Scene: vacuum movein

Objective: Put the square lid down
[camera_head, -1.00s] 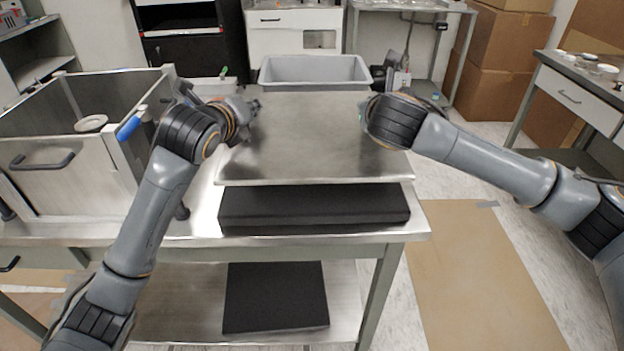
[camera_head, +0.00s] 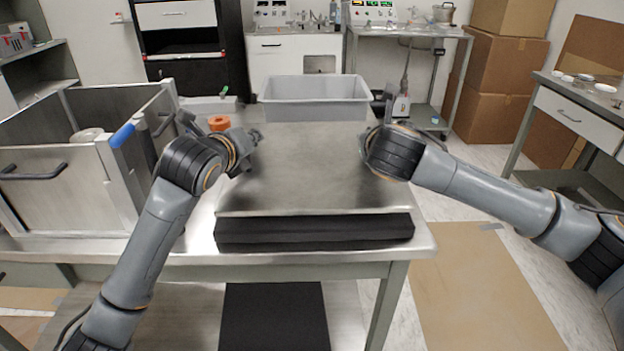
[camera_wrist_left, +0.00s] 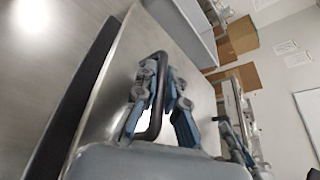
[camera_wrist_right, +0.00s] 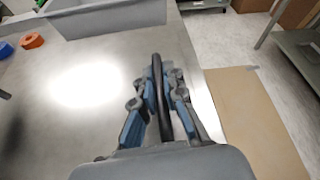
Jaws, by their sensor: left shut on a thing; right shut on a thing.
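The square lid (camera_head: 300,170) is a flat steel plate, lying level just over a black pad (camera_head: 315,236) on the steel table. Its front edge looks very close to the pad; I cannot tell for certain whether they touch. My left gripper (camera_head: 252,140) is at the lid's left side; in the left wrist view its fingers (camera_wrist_left: 160,88) are shut on a black bar handle (camera_wrist_left: 155,122). My right gripper is at the lid's right side, its fingers mostly hidden in the head view. In the right wrist view its fingers (camera_wrist_right: 160,88) are shut on the other black handle (camera_wrist_right: 158,68).
An open steel box (camera_head: 60,195) stands left of the lid. A grey bin (camera_head: 315,88) is behind it, and an orange ring (camera_head: 220,123) lies at its left back. The table's front edge (camera_head: 300,256) is close in front. Cardboard (camera_head: 480,285) covers the floor at right.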

